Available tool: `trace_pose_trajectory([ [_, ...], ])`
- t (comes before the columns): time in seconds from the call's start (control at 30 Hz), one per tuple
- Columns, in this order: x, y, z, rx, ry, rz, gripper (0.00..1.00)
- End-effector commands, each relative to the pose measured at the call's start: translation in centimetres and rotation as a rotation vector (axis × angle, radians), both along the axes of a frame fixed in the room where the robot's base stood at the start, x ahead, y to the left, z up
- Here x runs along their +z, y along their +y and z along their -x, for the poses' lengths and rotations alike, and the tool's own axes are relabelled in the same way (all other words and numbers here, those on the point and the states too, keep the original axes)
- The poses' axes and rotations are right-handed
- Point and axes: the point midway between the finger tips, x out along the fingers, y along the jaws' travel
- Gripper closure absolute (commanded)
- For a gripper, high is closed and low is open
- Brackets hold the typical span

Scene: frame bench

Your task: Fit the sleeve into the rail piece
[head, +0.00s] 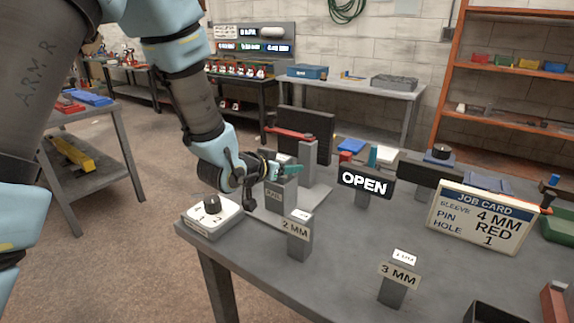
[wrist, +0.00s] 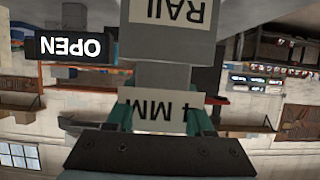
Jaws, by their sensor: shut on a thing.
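My gripper (head: 287,169) is at the far left part of the bench, just above the grey rail piece (head: 274,197) with its RAIL label. In the wrist view, which is upside down, my gripper (wrist: 164,120) has its teal fingers on both sides of the sleeve (wrist: 160,104), labelled 4 MM, and is shut on it. The rail piece (wrist: 170,18) shows at the top of that view, in line with the sleeve. A grey section lies between the two labels. I cannot tell how deep the sleeve sits in the rail piece.
Blocks labelled 2 MM (head: 298,241) and 3 MM (head: 397,287) stand nearer the front. A dial box (head: 213,216) sits at the left corner. An OPEN sign (head: 364,184) and a job card (head: 482,218), reading sleeve 4 MM, pin red, hole 1, stand to the right.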

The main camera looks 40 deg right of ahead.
Motion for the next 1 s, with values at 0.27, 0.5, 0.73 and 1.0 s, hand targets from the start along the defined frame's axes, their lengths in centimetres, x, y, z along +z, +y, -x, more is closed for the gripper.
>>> trace_pose_trajectory([
  [0.27,-0.35,-0.04,-0.03,-0.001,-0.003,0.003,1.0],
  [0.5,-0.72,0.0,-0.02,0.0,-0.001,0.001,0.43],
  [0.73,-0.69,0.0,-0.02,0.0,-0.001,0.001,0.18],
  [1.0,-0.56,0.0,-0.01,0.0,-0.001,0.001,0.18],
])
